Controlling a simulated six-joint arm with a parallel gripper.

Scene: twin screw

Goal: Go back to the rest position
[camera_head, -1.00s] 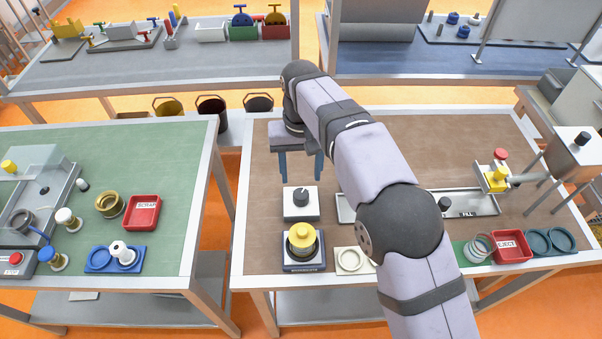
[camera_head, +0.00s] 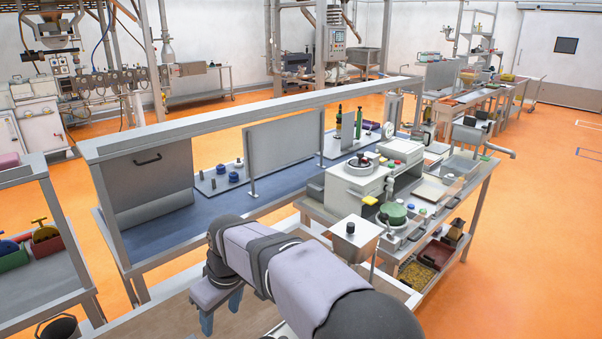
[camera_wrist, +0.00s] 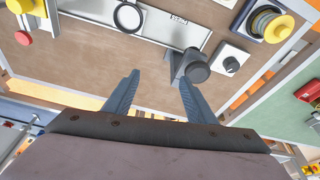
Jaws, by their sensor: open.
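My gripper (camera_head: 219,307) shows at the lower left of the head view, its blue fingers pointing down above the brown bench (camera_head: 170,325). In the wrist view my gripper (camera_wrist: 157,84) is open, with its two fingers apart. No object is held between them. A dark cylinder on a grey bracket (camera_wrist: 196,72) appears close to the right fingertip in the picture; I cannot tell whether they touch. A small white box with a black knob (camera_wrist: 231,62) lies to the right of it.
In the wrist view, a yellow-topped round part (camera_wrist: 270,25) sits at the upper right and a metal tray (camera_wrist: 160,28) at the top. In the head view, a blue-topped bench (camera_head: 245,206) stands behind my arm, and a metal hopper (camera_head: 352,238) stands to its right.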

